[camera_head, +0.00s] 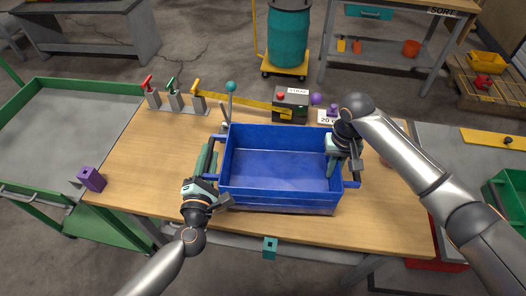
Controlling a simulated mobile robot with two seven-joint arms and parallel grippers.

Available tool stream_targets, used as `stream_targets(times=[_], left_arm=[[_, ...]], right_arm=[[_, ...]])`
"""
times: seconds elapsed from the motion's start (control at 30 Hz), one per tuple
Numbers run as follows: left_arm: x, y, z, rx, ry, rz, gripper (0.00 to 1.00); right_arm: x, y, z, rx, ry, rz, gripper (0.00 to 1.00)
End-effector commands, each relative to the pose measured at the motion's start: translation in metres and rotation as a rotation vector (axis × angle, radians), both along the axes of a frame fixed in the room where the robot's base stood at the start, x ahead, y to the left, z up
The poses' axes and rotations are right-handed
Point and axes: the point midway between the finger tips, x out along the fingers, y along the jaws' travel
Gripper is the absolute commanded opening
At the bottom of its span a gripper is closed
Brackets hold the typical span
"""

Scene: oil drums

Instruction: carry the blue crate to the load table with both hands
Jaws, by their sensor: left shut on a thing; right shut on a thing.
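The blue crate (275,203) is an open, empty box in the middle of the wooden table (140,160). I cannot tell whether its bottom touches the table. My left gripper (214,180) is at the crate's left side, shut on the handle there. My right gripper (340,170) is at the crate's right side, shut on the handle there. The fingertips are partly hidden by the gripper bodies. Which table is the load table is not marked in this view.
Levers (174,97), a black box with a red button (291,104) and a purple block (332,111) stand along the back edge. A purple cube (91,179) sits at the left. A green-framed cart (60,125) is left of the table. A teal drum (288,35) stands behind.

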Motion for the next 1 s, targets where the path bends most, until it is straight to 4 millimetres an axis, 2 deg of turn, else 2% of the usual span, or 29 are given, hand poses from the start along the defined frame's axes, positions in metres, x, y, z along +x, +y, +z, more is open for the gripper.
stream_targets(times=[0.03, 0.57, 1.0], left_arm=[[0.001, 0.001, 0.006, -0.004, -0.008, 0.004, 0.0], [0.001, 0.001, 0.003, -0.005, -0.008, 0.004, 0.0], [0.001, 0.001, -0.014, -0.005, -0.008, 0.004, 0.0]], right_arm=[[0.0, -0.004, 0.001, -0.011, 0.0, -0.004, 0.0], [0.0, -0.004, -0.002, -0.011, 0.0, -0.004, 0.0], [0.0, -0.004, -0.019, -0.011, 0.0, -0.004, 0.0]])
